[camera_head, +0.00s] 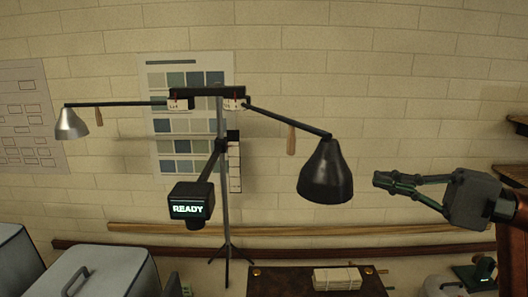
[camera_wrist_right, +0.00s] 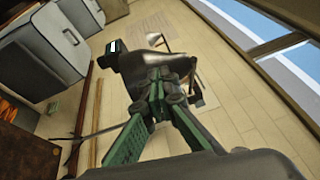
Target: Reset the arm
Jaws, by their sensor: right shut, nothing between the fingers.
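A dark stand (camera_head: 220,160) with a crossbar carries two lamp arms. The left lamp arm (camera_head: 118,103) is nearly level and ends in a small silver shade (camera_head: 71,124). The right lamp arm (camera_head: 290,121) slopes down to a larger black shade (camera_head: 326,175). A wooden handle hangs from each arm. A black box (camera_head: 190,206) on the stand reads READY. My right gripper (camera_head: 382,180) is shut and empty, right of the black shade and apart from it in the head view. In the right wrist view its fingertips (camera_wrist_right: 165,60) overlap the lamp. My left gripper is out of view.
Grey lidded cases (camera_head: 105,268) stand at the lower left. A brown table (camera_head: 268,284) with a pale stack (camera_head: 337,278) is at the bottom centre. Wooden rails (camera_head: 290,229) run along the brick wall. Shelves (camera_head: 515,143) edge the right side.

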